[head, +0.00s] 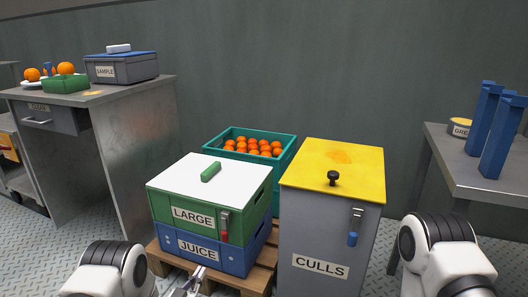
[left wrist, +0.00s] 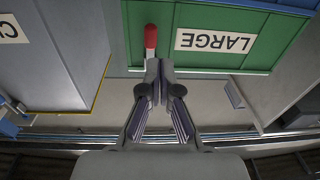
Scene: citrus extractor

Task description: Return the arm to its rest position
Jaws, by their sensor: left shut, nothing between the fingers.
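My left gripper (head: 190,284) is low in the head view, in front of the pallet and the blue JUICE crate (head: 232,261). It is shut and empty. In the left wrist view the left gripper (left wrist: 153,72) has its fingertips together, and the green LARGE crate (left wrist: 150,14) shows upside down beyond them. A red latch handle (left wrist: 151,38) appears just past the fingertips; whether they touch cannot be told. My right gripper is out of view; only part of my right arm shows at the lower right.
The white-lidded green LARGE crate (head: 165,208) sits on the JUICE crate on a wooden pallet (head: 262,279). The grey CULLS bin (head: 320,235) with yellow lid stands to the right. A teal crate of oranges (head: 284,160) is behind. Tables stand left (head: 140,90) and right (head: 450,160).

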